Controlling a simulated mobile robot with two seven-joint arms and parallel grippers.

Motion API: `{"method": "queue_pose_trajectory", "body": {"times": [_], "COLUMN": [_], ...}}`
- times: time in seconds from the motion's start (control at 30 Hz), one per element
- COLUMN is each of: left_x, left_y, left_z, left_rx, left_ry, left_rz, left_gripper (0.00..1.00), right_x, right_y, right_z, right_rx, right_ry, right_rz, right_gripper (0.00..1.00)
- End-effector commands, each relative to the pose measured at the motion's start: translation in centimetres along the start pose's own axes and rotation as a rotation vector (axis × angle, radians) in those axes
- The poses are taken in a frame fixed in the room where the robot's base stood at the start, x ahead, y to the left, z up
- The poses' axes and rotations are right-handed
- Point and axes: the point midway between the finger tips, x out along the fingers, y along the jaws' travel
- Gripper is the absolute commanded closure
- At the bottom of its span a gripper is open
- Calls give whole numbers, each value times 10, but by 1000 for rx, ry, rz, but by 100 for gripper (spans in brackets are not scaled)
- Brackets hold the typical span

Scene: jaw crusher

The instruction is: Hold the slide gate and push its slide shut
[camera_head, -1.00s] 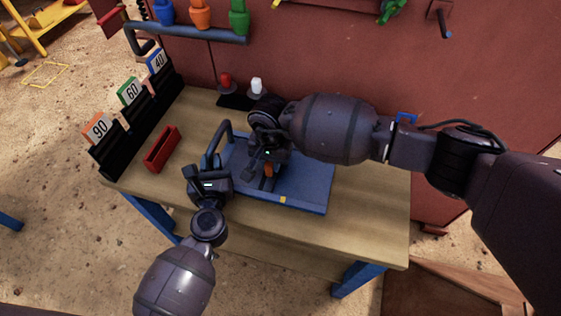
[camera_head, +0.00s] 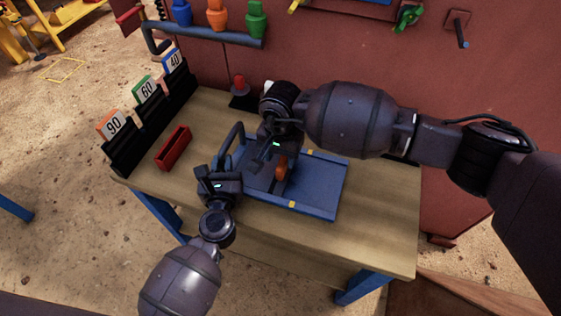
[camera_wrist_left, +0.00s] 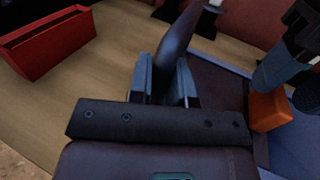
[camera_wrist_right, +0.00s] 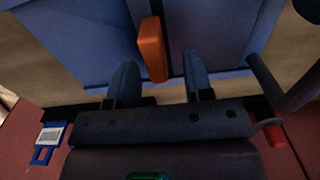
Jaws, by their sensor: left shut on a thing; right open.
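The slide gate (camera_head: 318,190) is a flat blue unit lying on the wooden table, with a dark bar handle (camera_wrist_left: 176,42) at its left end. My left gripper (camera_head: 226,166) is shut around this handle. An upright orange tab (camera_head: 282,168) stands on the gate near its middle; it also shows in the left wrist view (camera_wrist_left: 270,110). My right gripper (camera_head: 264,160) is open, pointing at the gate just left of the tab. In the right wrist view the orange tab (camera_wrist_right: 152,48) appears between and beyond the open fingers (camera_wrist_right: 161,68), with no clear contact.
A red tray (camera_head: 173,148) and black racks with number cards (camera_head: 147,90) stand on the table's left. A red knob (camera_head: 239,84) sits at the back, near the red wall. The table (camera_head: 375,225) is clear to the gate's right.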

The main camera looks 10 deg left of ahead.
Motion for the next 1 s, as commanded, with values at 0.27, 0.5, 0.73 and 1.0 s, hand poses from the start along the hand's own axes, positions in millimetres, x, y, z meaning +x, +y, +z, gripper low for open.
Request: {"method": "queue_pose_trajectory", "body": {"times": [0.27,0.5,0.73,1.0], "left_x": [0,0,1,1], "left_y": [0,1,1,1], "left_z": [0,1,1,1], "left_rx": [-4,-4,-3,-3], "left_ry": [0,-1,-1,-1], "left_rz": [1,2,2,3], "left_gripper": [100,100,100,75], "right_x": [-53,-77,-81,-80], "right_y": [0,0,0,-1], "right_z": [0,0,0,0], "right_rx": [-1,0,0,0], "right_ry": [3,1,-1,0], "right_rz": [-2,-2,-1,-2], "right_gripper": [53,53,53,53]}}
